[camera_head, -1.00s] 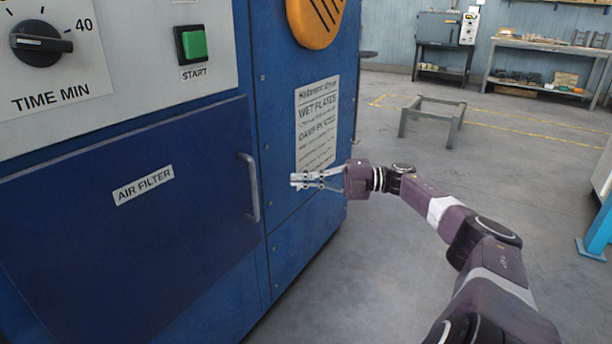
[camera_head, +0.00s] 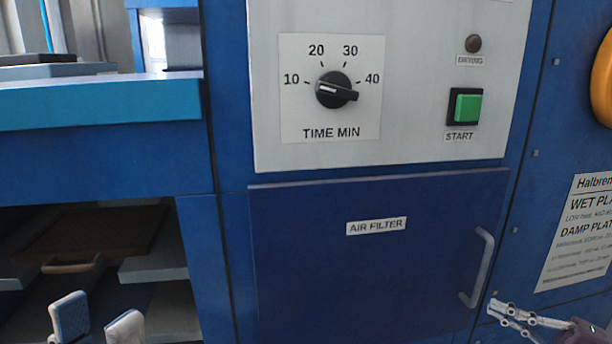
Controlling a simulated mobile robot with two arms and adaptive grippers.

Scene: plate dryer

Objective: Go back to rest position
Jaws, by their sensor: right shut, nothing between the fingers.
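My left gripper (camera_head: 97,320) shows at the bottom left as two separated pale finger pads, open and with nothing seen between them. The rest of its arm is below the picture. My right gripper (camera_head: 498,311) is at the lower right edge, fingers shut and empty, pointing left. In the picture it lies just below and right of the grey handle (camera_head: 480,268) of the air filter door (camera_head: 370,275) and looks apart from it. Most of the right arm is out of view.
The blue dryer carries a time knob (camera_head: 337,90) and a green start button (camera_head: 466,109). At the left, a blue ledge (camera_head: 100,103) stands over an open bay with grey shelves (camera_head: 155,268) and a brown tray (camera_head: 95,232) with a handle.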

